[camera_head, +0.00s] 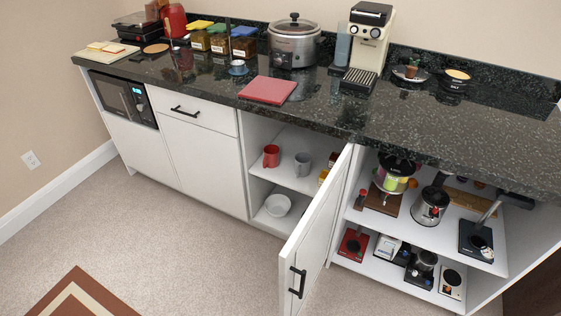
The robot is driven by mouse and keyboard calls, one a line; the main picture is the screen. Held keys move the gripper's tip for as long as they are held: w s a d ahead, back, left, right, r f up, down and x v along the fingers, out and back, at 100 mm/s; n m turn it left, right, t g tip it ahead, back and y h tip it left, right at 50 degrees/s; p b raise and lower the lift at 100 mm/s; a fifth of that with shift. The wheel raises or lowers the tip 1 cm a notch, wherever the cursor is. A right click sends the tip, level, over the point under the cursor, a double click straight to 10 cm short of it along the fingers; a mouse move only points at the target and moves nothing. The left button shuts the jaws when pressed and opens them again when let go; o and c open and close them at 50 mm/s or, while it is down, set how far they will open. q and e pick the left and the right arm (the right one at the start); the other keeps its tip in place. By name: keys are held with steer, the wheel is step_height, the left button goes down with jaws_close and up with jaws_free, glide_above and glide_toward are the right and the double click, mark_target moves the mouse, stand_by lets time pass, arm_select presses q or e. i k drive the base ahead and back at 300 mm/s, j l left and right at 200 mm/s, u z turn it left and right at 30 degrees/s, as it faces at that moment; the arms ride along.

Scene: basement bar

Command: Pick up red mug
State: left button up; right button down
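The red mug (271,156) stands upright on the upper shelf inside the open cabinet, near the shelf's left side. A grey mug (302,164) stands to its right on the same shelf, a small gap apart. Neither of my grippers shows in the head view.
The white cabinet door (319,232) stands open, sticking out to the right of the mugs. A white bowl (277,205) sits on the shelf below. The dark countertop (210,82) overhangs the cabinet and carries a red board (268,90).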

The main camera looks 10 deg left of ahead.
mark_target(271, 152)
steer(key=i+j, duration=0.1)
steer(key=j, duration=0.25)
steer(key=i+j+u, duration=0.15)
steer(key=j, duration=0.55)
steer(key=i+j+u, duration=0.15)
steer(key=j, duration=0.2)
